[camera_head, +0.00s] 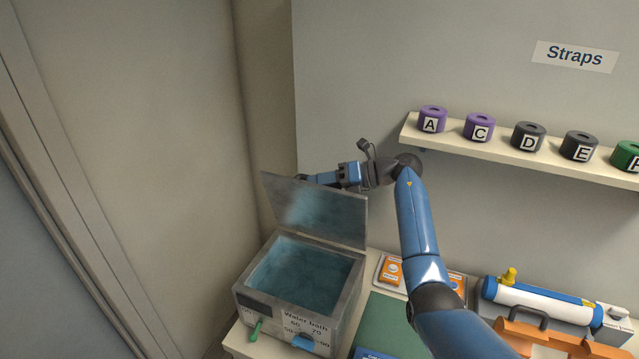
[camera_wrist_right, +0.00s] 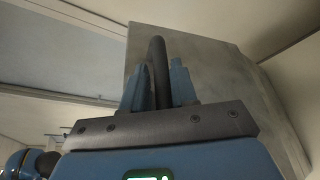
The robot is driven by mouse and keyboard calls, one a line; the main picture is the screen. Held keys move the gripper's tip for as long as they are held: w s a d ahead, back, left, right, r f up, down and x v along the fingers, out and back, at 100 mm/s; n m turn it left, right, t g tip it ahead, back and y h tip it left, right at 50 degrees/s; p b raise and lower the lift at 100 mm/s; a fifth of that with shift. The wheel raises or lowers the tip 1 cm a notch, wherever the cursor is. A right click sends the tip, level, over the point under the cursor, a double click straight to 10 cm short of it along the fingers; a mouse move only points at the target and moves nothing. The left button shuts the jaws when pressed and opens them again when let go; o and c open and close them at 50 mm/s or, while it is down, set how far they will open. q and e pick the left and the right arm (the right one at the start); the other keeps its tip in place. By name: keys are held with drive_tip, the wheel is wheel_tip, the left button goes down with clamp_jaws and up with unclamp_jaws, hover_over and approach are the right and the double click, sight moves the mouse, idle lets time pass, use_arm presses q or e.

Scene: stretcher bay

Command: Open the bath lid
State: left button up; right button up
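The grey water bath (camera_head: 262,308) stands at the lower left with its bluish inside showing. Its lid (camera_head: 330,212) is raised, standing steeply upright along the back edge of the bath. My right gripper (camera_head: 312,179) reaches in from the right behind the lid's upper edge, and its fingertips are mostly hidden there. In the right wrist view, its two blue fingers (camera_wrist_right: 160,85) sit on either side of a dark bar handle (camera_wrist_right: 157,58), close against it, with the grey lid panel (camera_wrist_right: 215,65) behind. My left gripper is not in view.
A green mat (camera_head: 380,322) and a tray with orange-and-white packets (camera_head: 391,270) lie right of the bath. A white-and-blue cylinder (camera_head: 535,300) and an orange case (camera_head: 560,343) are farther right. A shelf (camera_head: 520,157) with lettered strap rolls is above.

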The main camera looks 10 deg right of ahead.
drive_tip(key=shift+d, duration=0.45)
drive_tip(key=b+v, duration=0.3)
drive_tip(key=v, duration=0.3)
drive_tip(key=shift+s+r, duration=0.2)
drive_tip(key=shift+d, duration=0.25)
